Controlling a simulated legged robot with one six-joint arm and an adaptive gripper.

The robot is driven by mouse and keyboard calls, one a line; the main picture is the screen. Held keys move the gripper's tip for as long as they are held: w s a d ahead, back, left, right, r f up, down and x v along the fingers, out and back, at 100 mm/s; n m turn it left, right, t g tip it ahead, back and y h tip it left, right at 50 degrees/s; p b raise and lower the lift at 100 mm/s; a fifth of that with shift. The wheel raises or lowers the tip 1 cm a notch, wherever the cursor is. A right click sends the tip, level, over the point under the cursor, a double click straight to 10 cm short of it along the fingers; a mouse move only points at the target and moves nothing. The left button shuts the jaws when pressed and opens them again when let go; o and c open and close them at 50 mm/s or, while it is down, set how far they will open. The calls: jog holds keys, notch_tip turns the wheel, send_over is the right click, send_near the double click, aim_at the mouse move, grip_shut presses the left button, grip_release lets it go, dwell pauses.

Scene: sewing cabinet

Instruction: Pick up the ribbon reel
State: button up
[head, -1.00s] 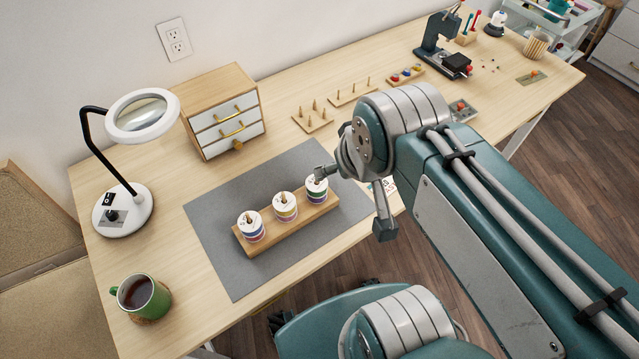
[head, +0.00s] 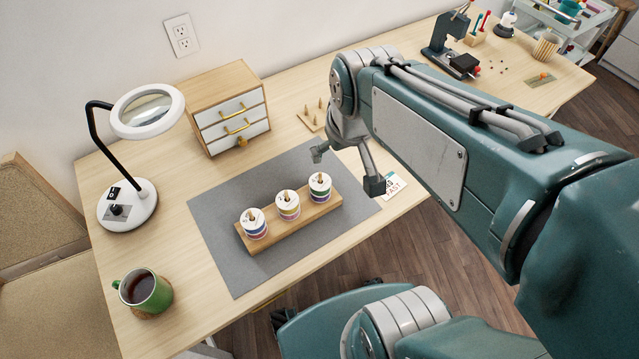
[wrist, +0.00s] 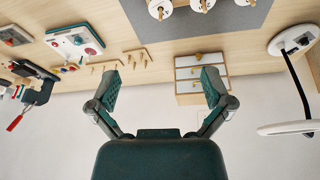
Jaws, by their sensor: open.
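Three ribbon reels stand in a row on pegs of a wooden block (head: 270,236) on the grey mat: a left reel (head: 254,226) with blue and purple bands, a middle reel (head: 288,206) with yellowish bands, and a right reel (head: 320,189) with green and purple bands. The frames do not tell which one the task names. My gripper (head: 346,169) is open and empty, above and to the right of the right reel. In the wrist view my gripper (wrist: 159,89) has its fingers wide apart, and the reels (wrist: 160,8) show at the top edge.
A white-drawer cabinet (head: 232,125) stands behind the mat (head: 222,262). A ring lamp (head: 148,110) and a green mug (head: 146,291) stand at the left. A printed card (head: 394,187) lies right of the mat. A pegged board (head: 312,119) lies behind my arm.

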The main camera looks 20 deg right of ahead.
jog(key=w+f+n+g, duration=0.2)
jog(key=w+f+g, duration=0.2)
jog(key=w+f, duration=0.65)
send_over(321, 184)
jog(key=f, duration=0.6)
jog(key=shift+d+f, duration=0.2)
jog(key=shift+d, duration=0.05)
jog(key=shift+a+f, duration=0.15)
jog(key=shift+f, duration=1.4)
jog(key=shift+a+f, duration=0.1)
jog(key=shift+f, duration=1.45)
jog(key=c, duration=0.9)
